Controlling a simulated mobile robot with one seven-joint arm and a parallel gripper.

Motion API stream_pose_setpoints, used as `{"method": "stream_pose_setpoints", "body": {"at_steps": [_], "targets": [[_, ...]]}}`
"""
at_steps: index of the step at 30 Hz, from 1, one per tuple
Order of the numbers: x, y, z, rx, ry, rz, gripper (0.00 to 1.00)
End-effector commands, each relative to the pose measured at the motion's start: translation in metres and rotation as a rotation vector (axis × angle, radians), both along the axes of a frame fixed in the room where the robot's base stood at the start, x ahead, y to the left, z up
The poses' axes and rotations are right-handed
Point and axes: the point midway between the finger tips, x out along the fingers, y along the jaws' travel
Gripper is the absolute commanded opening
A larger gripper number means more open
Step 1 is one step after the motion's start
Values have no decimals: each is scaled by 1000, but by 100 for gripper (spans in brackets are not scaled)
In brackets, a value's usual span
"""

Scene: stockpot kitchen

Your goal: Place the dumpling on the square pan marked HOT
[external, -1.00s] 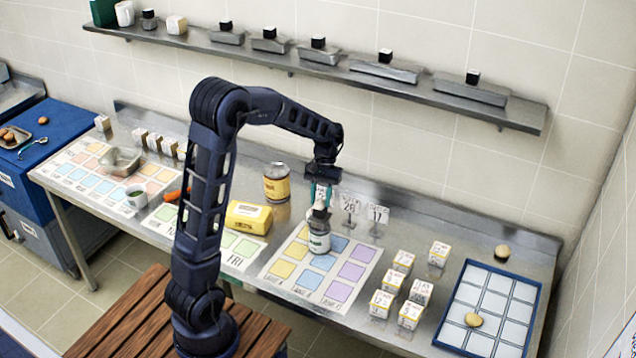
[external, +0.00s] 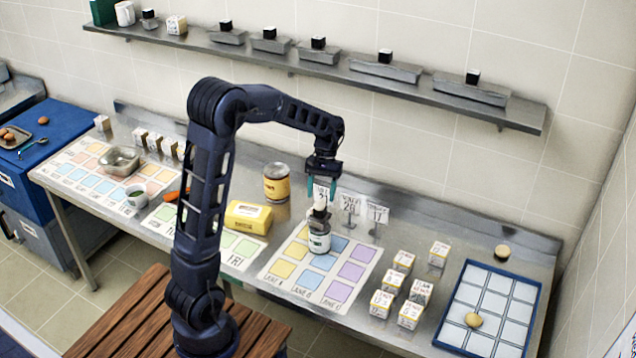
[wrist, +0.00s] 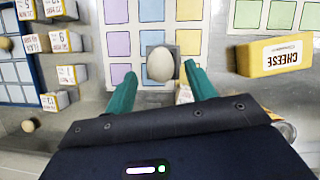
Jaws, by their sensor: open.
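A pale, egg-shaped piece, which may be the dumpling (wrist: 160,64), shows between my fingers in the wrist view, over a dark grey square. In the external view a small pale top (external: 320,203) sits above a jar (external: 319,241) with a white label, on the lane mat. My gripper (external: 321,197) is open, pointing down just above that top; its teal fingers also show in the wrist view (wrist: 160,78), one on each side of the pale piece. I cannot tell whether they touch it. I cannot make out a square pan marked HOT.
A yellow cheese box (external: 248,216) and a yellow-labelled can (external: 276,183) stand left of the jar. Number cards (external: 350,205) stand behind it. Several small white boxes (external: 410,314) and a blue-framed tray (external: 495,290) are to the right. A wall shelf (external: 330,66) runs behind.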

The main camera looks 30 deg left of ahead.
Motion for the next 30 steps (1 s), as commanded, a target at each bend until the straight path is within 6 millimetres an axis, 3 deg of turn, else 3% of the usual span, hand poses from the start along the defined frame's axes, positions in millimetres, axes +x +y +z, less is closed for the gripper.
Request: {"method": "stream_pose_setpoints", "body": {"at_steps": [12,20,25,30], "targets": [[30,6,71,0,-2,0,55],[36,8,91,0,-2,0,55],[21,17,105,-6,-42,-5,55],[-14,35,124,-17,-133,-20,55]]}}
